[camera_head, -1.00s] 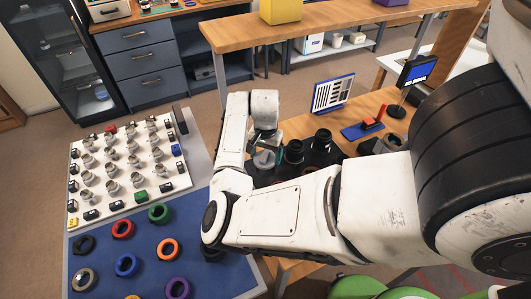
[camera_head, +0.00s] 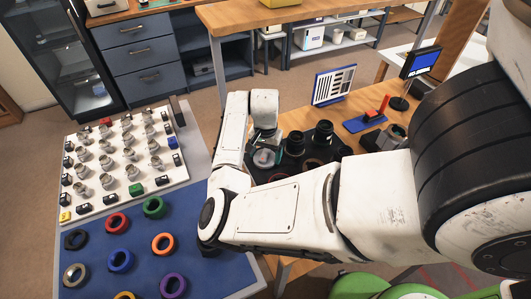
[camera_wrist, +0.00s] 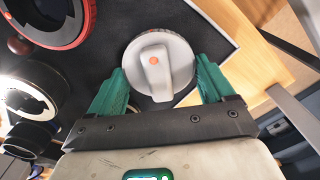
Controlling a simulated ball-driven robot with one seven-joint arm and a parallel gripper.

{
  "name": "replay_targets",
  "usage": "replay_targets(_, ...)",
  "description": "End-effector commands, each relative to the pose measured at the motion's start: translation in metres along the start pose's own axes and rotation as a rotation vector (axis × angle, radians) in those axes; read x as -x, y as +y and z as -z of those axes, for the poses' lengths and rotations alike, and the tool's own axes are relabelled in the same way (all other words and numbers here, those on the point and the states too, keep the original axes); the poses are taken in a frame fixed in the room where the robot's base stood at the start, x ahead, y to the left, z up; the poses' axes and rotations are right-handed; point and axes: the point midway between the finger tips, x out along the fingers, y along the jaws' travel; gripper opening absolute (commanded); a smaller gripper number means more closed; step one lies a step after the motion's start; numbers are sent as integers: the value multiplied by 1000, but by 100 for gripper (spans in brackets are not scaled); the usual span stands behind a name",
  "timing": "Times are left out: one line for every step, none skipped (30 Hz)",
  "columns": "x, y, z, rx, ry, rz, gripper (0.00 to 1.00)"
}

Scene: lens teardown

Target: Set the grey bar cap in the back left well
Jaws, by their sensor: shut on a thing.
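The grey bar cap (camera_wrist: 178,62) is a round light-grey disc with a raised bar across it and an orange dot on the bar. My gripper (camera_wrist: 159,72) has its green fingers on either side of the disc, shut on it, in the wrist view. The cap is over or on a dark tray surface (camera_wrist: 108,38); I cannot tell if it touches. In the head view my gripper (camera_head: 264,136) is low over the dark tray, with a pale round shape (camera_head: 265,157) below it. I cannot make out the back left well.
Black lens parts (camera_head: 322,137) stand right of my gripper. A white board (camera_head: 112,190) with several metal parts and a blue mat (camera_head: 205,262) with coloured rings lie to the left. A striped chart (camera_head: 333,87) and a small screen (camera_head: 425,62) stand behind on the wooden bench.

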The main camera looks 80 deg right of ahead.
Motion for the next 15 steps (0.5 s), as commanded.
replay_targets(-2, 0, 0, 0, 0, 0, 53)
replay_targets(-2, 0, 0, 0, 0, 0, 53)
replay_targets(-3, 0, 0, 0, 0, 0, 53)
replay_targets(-3, 0, 0, 0, 0, 0, 53)
replay_targets(-4, 0, 0, 0, 0, 0, 53)
replay_targets(-5, 0, 0, 0, 0, 0, 53)
replay_targets(-5, 0, 0, 0, 0, 0, 53)
replay_targets(-6, 0, 0, 0, 0, 0, 53)
replay_targets(-6, 0, 0, 0, 0, 0, 53)
replay_targets(-7, 0, 0, 0, 0, 0, 53)
replay_targets(-8, 0, 0, 0, 0, 0, 53)
replay_targets(-8, 0, 0, 0, 0, 0, 53)
replay_targets(-9, 0, 0, 0, 0, 0, 53)
replay_targets(-9, 0, 0, 0, 0, 0, 53)
replay_targets(-10, 0, 0, 0, 0, 0, 53)
